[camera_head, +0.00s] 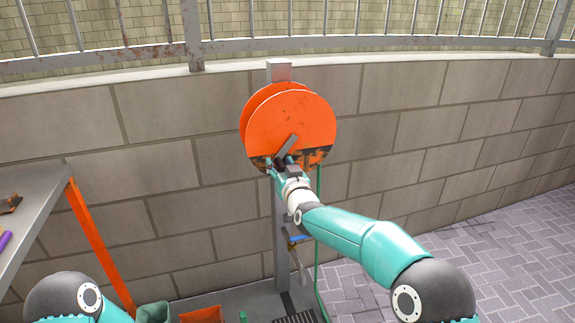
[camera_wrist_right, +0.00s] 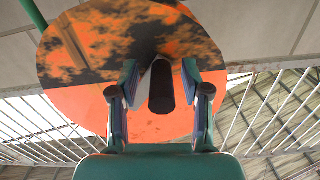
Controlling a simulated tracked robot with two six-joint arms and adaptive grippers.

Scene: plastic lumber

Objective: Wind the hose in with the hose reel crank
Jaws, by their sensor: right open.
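The hose reel (camera_head: 290,120) has orange discs with dark worn patches along the lower edge and is mounted on a grey post in front of the block wall. Its grey crank (camera_head: 289,145) slants down and left across the front disc. My right gripper (camera_head: 279,164) is at the crank's lower end. In the right wrist view, the dark crank handle (camera_wrist_right: 161,88) sits between the open fingers, with gaps visible at its sides. The green hose (camera_head: 319,195) hangs from the reel's right side.
A grey table (camera_head: 38,215) with orange legs stands at the left. A metal railing (camera_head: 120,55) tops the wall (camera_head: 400,125). Below the reel are a dark grate (camera_head: 296,318), an orange object (camera_head: 200,315) and a green container (camera_head: 153,313). Paving at right is clear.

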